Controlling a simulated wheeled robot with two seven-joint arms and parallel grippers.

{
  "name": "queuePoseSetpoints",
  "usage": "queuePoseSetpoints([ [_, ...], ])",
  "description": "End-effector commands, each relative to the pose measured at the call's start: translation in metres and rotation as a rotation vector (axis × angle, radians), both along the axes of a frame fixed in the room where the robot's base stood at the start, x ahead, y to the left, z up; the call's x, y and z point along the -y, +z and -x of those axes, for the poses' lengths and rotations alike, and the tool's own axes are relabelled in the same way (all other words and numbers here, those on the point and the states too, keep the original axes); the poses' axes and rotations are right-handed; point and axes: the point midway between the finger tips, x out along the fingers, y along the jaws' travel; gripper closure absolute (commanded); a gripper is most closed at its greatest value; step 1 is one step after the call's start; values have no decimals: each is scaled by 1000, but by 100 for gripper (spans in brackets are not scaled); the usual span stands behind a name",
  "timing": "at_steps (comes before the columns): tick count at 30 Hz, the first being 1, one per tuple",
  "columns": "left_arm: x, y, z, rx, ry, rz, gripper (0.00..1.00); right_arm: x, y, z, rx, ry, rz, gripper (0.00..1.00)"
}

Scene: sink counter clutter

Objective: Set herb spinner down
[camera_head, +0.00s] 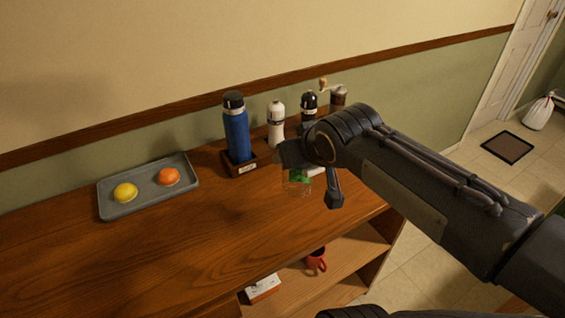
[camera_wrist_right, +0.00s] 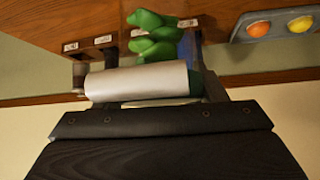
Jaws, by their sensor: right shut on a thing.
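The herb spinner shows in the head view as a green part (camera_head: 299,177) with a clear, see-through part below it, partly hidden by my right gripper (camera_head: 311,175). In the right wrist view it shows as a white cylinder (camera_wrist_right: 140,80) with a green spiral-like part (camera_wrist_right: 154,42) beyond it. My right gripper is shut on it, over the right end of the wooden counter (camera_head: 190,235). I cannot tell whether the spinner touches the counter. My left gripper is not in view.
A blue bottle (camera_head: 237,133) in a wooden holder, a white mill (camera_head: 276,124), a dark mill (camera_head: 309,104) and a grinder (camera_head: 338,96) stand along the back. A grey tray (camera_head: 137,207) holds yellow and orange round items. A red mug (camera_head: 317,260) is on the lower shelf. The front counter is clear.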

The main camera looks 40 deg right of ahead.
Motion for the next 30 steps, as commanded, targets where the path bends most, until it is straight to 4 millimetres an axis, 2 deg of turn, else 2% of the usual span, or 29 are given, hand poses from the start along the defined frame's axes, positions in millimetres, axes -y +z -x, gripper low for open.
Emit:
queuePoseSetpoints([
  [5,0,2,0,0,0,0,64,24,-22,-40,-6,-1,-4,64],
  [6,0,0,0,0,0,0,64,28,-31,-46,-8,-1,-3,64],
  [12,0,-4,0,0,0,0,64,42,-65,-69,-4,-1,-2,64],
  [19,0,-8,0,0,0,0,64,48,-80,-81,-1,0,0,64],
  [24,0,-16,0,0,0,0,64,50,-106,-82,-2,-1,0,64],
  [30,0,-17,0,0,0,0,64,49,-110,-82,2,0,1,64],
])
